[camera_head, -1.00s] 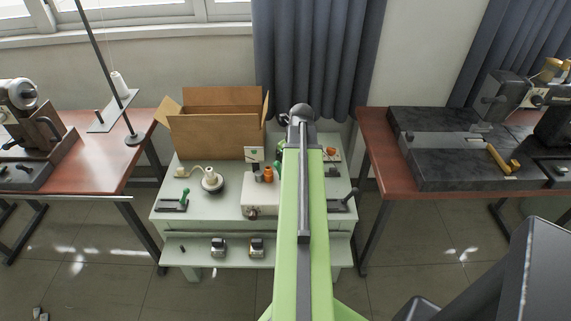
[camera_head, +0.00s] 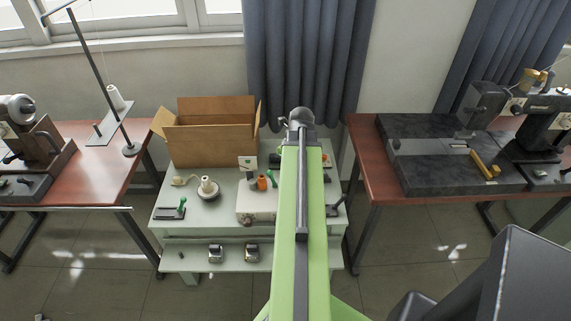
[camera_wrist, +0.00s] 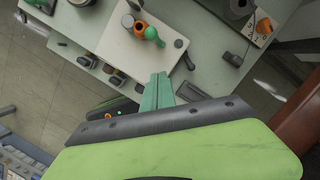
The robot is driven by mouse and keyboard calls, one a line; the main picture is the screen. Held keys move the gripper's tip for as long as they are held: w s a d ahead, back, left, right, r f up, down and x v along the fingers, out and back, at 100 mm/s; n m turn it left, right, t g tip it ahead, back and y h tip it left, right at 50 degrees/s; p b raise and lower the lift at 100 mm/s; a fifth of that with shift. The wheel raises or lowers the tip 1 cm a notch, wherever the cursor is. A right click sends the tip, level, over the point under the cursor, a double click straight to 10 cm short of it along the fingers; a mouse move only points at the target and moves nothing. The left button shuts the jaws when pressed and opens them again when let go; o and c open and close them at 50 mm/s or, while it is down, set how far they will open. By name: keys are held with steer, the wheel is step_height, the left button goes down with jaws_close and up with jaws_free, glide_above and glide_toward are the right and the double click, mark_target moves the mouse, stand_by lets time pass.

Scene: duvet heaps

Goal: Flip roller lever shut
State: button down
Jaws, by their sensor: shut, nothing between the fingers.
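A pale box (camera_head: 258,203) stands on the pale green table, with an orange-rimmed ring (camera_head: 262,183) and a green knob (camera_head: 273,177) on top. In the wrist view the box (camera_wrist: 135,50), orange ring (camera_wrist: 139,28) and green ball-ended lever (camera_wrist: 153,34) show from above. I cannot tell for sure which part is the roller lever. My gripper (camera_wrist: 158,76) is shut and empty, its green fingers pointing at the box's near edge, apart from the green lever. In the head view my arm hides the gripper.
A black clamp with a green handle (camera_head: 172,211) lies at the table's left, and another dark-levered device (camera_head: 335,208) at its right. An open cardboard box (camera_head: 210,140) stands behind. Metal blocks (camera_head: 216,253) rest on the lower shelf. Brown side tables flank it.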

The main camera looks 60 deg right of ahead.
steer(key=v, duration=0.1)
steer(key=p+v, duration=0.1)
steer(key=v, duration=0.1)
steer(key=p+v, duration=0.1)
steer(key=shift+w+a+r, duration=0.25)
steer(key=shift+w+a, duration=0.1)
steer(key=w+a+n+y, duration=0.1)
steer(key=w+a+n, duration=0.3)
steer(key=w+a, duration=0.75)
steer(key=w+a+n, duration=0.4)
steer(key=w+a, duration=0.3)
steer(key=a, duration=0.9)
steer(key=s+a+n+g, duration=0.1)
steer(key=a+n+g, duration=0.1)
steer(key=a+n, duration=1.6)
steer(key=n, duration=1.1)
steer(key=shift+s+a+f+n+g+h, duration=0.3)
steer(key=shift+s+a+f+g, duration=0.05)
steer(key=shift+a+g, duration=0.05)
